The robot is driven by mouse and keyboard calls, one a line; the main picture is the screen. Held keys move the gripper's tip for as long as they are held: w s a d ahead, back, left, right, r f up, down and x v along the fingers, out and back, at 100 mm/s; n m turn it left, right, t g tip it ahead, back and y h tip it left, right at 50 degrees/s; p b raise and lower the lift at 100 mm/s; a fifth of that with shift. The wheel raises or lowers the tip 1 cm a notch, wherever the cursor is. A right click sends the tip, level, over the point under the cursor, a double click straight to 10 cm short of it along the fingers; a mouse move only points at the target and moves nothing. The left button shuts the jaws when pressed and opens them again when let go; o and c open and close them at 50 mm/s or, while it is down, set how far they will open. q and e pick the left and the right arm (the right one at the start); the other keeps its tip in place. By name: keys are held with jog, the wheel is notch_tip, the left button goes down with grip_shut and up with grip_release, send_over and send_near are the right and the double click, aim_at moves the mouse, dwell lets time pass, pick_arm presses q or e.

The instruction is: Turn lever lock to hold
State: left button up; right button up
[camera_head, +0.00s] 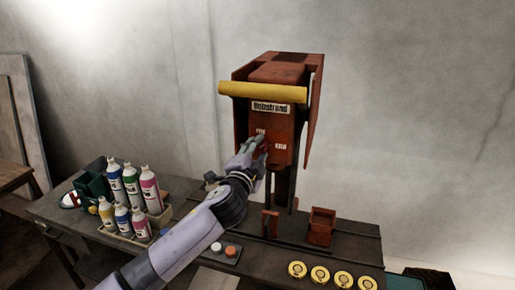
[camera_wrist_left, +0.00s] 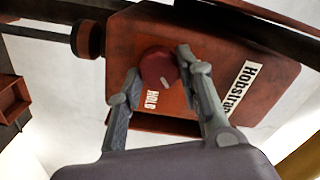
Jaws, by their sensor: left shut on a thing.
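A rust-red machine (camera_head: 300,85) stands upright on the bench, with a "Hobstrand" plate (camera_head: 272,107) on its front. In the left wrist view its front face shows a round dark-red knob (camera_wrist_left: 158,67), the lever lock, with a short pale mark on its edge. The word HOLD (camera_wrist_left: 151,99) is printed beside the knob; it also shows in the head view (camera_head: 281,147). My left gripper (camera_head: 259,143) is at the machine's front and hides most of the knob there. In the wrist view my left gripper (camera_wrist_left: 159,63) has its fingers on both sides of the knob, shut on it. My right gripper is not in view.
A yellow bar (camera_head: 262,91) crosses the machine's front above my gripper. A tray of several bottles (camera_head: 130,237) stands on the bench at left. A small red box (camera_head: 320,226) is at right, and several round yellow-rimmed discs (camera_head: 297,268) line the front.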

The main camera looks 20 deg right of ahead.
pick_arm(q)
jog(key=m+p, duration=0.1)
jog(key=m, duration=0.4)
jog(key=shift+p, duration=0.3)
jog(key=shift+f+m+p, duration=0.1)
jog(key=shift+m+p, duration=0.25)
jog(key=shift+m, duration=1.15)
jog(key=o, duration=1.2)
jog(key=shift+c, duration=0.2)
jog(key=v, duration=1.2)
jog(key=shift+f, duration=0.1)
